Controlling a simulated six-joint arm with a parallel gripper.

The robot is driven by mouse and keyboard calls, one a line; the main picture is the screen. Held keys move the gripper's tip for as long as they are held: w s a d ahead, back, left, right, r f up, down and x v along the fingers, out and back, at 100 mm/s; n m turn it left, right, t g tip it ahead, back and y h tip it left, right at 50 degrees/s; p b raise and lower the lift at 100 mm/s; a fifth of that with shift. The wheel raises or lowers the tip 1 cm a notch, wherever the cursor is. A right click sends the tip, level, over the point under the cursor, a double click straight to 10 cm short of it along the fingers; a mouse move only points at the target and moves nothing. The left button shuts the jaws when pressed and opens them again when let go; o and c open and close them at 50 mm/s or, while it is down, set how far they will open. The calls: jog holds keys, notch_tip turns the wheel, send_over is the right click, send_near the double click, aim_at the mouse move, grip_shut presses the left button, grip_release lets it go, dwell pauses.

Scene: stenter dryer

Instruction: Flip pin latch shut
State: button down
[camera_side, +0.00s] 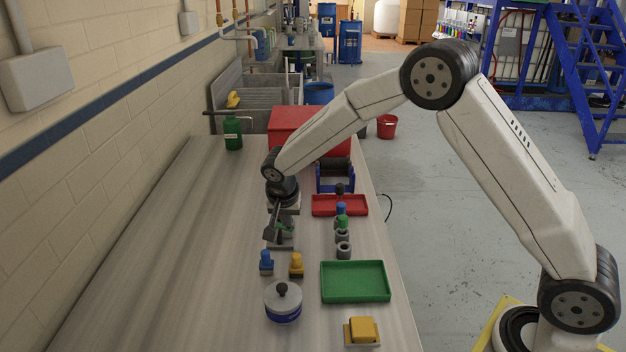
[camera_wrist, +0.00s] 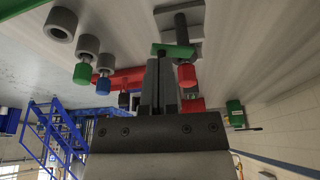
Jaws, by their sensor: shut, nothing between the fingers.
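The pin latch (camera_side: 280,236) is a small grey fixture on the bench with a green bar. In the wrist view the green bar (camera_wrist: 175,49) lies across in front of a grey bracket (camera_wrist: 182,18). A red knob (camera_wrist: 187,75) shows near the bar's right end. My gripper (camera_side: 275,213) is above and at the latch. In the wrist view my gripper (camera_wrist: 160,60) is shut and empty, its fingertips close to the left part of the bar. I cannot tell whether they touch it. My arm partly hides the latch in the side view.
A green tray (camera_side: 355,282), a blue peg (camera_side: 266,262), a yellow peg (camera_side: 296,265) and a lidded pot (camera_side: 283,303) are nearer. The bench's left side is clear.

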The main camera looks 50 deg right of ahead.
jog(key=d+n+y, duration=0.1)
jog(key=n, duration=0.3)
jog(key=w+d+n+y, duration=0.1)
jog(key=d+n, duration=0.1)
jog(key=n, duration=0.2)
jog(key=d+n+t+y, duration=0.1)
jog(key=n, duration=0.3)
jog(key=shift+w+d+n, duration=0.25)
jog(key=shift+w+n, duration=0.15)
dwell(0.8)
jog(key=shift+w+d, duration=0.2)
jog(key=shift+w, duration=0.2)
dwell(0.4)
jog(key=shift+s, duration=0.1)
dwell(0.4)
jog(key=s+d+r, duration=0.2)
jog(key=s+r, duration=0.4)
jog(key=r, duration=0.4)
jog(key=shift+s+d+r, duration=0.15)
jog(key=shift+d, duration=0.1)
dwell(0.5)
